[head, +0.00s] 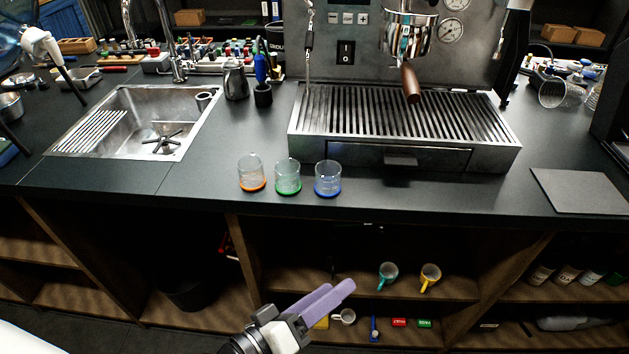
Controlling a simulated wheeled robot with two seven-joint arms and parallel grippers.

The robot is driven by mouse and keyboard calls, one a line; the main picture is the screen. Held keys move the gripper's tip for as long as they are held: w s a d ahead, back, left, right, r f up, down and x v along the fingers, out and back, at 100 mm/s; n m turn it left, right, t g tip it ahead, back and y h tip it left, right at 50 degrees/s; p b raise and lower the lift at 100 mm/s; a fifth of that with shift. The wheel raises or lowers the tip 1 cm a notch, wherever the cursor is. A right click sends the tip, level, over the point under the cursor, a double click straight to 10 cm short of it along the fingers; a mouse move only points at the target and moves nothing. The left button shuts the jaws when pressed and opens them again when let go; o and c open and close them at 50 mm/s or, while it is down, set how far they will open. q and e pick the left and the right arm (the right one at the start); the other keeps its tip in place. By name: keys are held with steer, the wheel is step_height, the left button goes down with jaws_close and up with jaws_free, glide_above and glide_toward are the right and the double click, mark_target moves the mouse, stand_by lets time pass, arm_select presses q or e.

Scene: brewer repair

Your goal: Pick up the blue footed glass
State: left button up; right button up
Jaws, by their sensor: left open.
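The blue footed glass (328,179) stands upright on the dark counter, in front of the espresso machine. It is clear with a blue base and is the rightmost of three glasses in a row. The green-based glass (288,177) is just left of it, and the orange-based glass (251,173) is farther left. My left gripper (340,291), with purple fingers, is open and empty. It shows below the glasses in the picture, in front of the counter and its open shelves. My right gripper is not in view.
The espresso machine's drip tray (402,120) stands behind the glasses. A sink (140,125) is at left and a dark mat (580,191) at right. The counter's front edge lies just before the glasses. Teal (387,276) and yellow (430,277) mugs sit on the shelf below.

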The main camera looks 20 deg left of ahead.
mark_target(322, 180)
arm_select(q)
steer(key=w+a+r+n+t+b, duration=0.1)
steer(key=w+r+n+t, duration=0.15)
steer(key=r+n, duration=0.45)
steer(key=w+a+r+n+t, duration=0.1)
steer(key=w+r+n+t, duration=0.15)
steer(key=r+n, duration=0.45)
steer(key=w+a+f+n+g+y+b, duration=0.15)
steer(key=a+n+y, duration=0.45)
steer(key=n, duration=0.9)
steer(key=w, duration=0.3)
steer(key=w+d+p, duration=0.1)
steer(key=w, duration=0.2)
steer(key=w+f, duration=0.1)
steer(key=w, duration=0.2)
steer(key=shift+w+d+f, duration=0.1)
steer(key=shift+w+d, duration=0.05)
steer(key=shift+w, duration=0.2)
steer(key=shift+c, duration=0.2)
steer(key=c, duration=0.8)
steer(key=shift+p, duration=0.3)
